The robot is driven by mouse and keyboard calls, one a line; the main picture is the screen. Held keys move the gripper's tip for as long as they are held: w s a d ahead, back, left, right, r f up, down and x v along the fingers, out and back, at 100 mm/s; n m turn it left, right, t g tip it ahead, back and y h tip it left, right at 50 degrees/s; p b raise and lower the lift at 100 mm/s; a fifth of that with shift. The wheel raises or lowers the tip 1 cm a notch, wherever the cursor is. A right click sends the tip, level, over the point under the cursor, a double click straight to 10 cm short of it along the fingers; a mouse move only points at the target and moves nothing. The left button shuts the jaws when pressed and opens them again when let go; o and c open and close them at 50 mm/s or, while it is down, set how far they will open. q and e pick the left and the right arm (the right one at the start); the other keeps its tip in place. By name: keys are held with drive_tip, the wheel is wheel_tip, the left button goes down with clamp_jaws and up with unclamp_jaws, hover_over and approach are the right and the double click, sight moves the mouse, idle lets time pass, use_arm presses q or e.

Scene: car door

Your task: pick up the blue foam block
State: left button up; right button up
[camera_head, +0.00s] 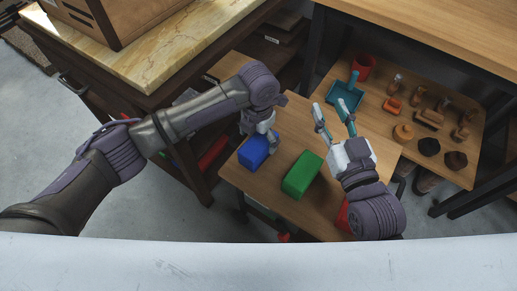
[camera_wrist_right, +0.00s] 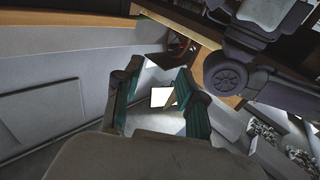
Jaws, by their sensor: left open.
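The blue foam block (camera_head: 252,152) lies near the left edge of a small wooden table (camera_head: 290,215) in the head view. My left gripper (camera_head: 272,146) points down at the block's right side and overlaps its edge in the picture; I cannot tell whether it touches the block. It is open, and its fingers are partly hidden by my wrist. My right gripper (camera_head: 335,109) is open and empty over the table's right part, its fingers pointing away from me. The right wrist view shows its two teal fingers (camera_wrist_right: 160,68) apart with nothing between them.
A green block (camera_head: 302,175) lies between my arms, and a red piece (camera_head: 342,216) is partly hidden by my right arm. A lower shelf behind holds a teal dustpan (camera_head: 344,93), a red cup (camera_head: 363,66) and several small wooden items. A marble-topped cabinet (camera_head: 165,50) stands at the left.

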use_arm(q)
wheel_tip(320, 180, down, 3)
drive_tip(key=shift+r+b, duration=0.1)
drive_tip(key=shift+b, duration=0.3)
drive_tip(key=c, duration=1.2)
drive_tip(key=shift+c, duration=0.2)
use_arm(e)
drive_tip(key=r+t, duration=0.2)
drive_tip(key=r, duration=0.1)
drive_tip(key=r+t+y, duration=0.1)
drive_tip(key=shift+s+a+r, duration=0.25)
drive_tip(key=shift+s+r, duration=0.1)
drive_tip(key=shift+s, duration=0.05)
use_arm(q)
drive_tip(key=shift+r, duration=0.15)
